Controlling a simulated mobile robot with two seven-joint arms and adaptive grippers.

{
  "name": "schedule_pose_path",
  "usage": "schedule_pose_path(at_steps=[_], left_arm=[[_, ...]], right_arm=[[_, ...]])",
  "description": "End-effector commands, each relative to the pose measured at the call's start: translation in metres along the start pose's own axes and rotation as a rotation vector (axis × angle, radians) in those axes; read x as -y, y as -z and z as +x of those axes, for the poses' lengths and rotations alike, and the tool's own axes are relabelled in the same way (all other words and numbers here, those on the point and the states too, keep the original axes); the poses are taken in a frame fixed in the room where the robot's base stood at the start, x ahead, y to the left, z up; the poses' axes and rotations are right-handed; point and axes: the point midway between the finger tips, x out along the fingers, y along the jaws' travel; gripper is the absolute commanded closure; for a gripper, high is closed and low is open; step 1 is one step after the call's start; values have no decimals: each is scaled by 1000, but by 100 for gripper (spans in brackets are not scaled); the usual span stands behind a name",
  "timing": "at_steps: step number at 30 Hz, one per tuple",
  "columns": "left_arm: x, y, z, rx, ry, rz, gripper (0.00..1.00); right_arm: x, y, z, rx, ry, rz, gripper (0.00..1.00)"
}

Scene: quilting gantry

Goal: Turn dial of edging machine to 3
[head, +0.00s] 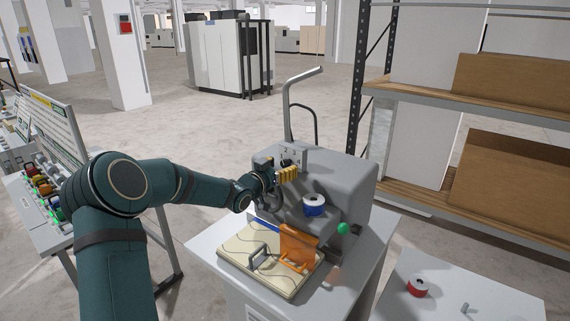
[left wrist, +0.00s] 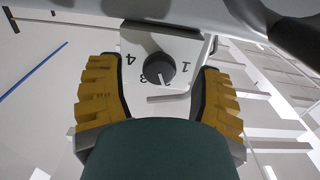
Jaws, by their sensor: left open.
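The grey edging machine (head: 345,185) stands on a white table. Its black dial (left wrist: 159,68) is on a pale plate (left wrist: 190,50) with upside-down numerals; I make out 4 on the left, 3 at the lower left and 1 on the right. The dial's white mark points down and slightly right, between the 3 and the 1. My left gripper (head: 286,174) is at the machine's upper left. In the left wrist view its yellow fingers (left wrist: 160,100) are open, one on each side of the dial and apart from it. My right gripper is out of view.
A spool with blue (head: 314,204), a green knob (head: 343,228) and an orange guard (head: 298,246) are close below my left gripper. A bent metal pole (head: 287,105) rises behind. A shelf with cardboard boxes (head: 515,185) is at right; a red spool (head: 417,286) sits on the near-right table.

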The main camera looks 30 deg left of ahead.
Motion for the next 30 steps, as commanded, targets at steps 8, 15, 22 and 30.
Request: schedule_pose_path(at_steps=[8,15,22,30], left_arm=[[0,0,19,1,0,0,34],[0,0,19,1,0,0,34],[0,0,19,1,0,0,100],[0,-1,19,0,0,16,100]], right_arm=[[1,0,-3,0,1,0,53],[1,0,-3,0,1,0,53],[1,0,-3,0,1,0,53],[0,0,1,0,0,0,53]])
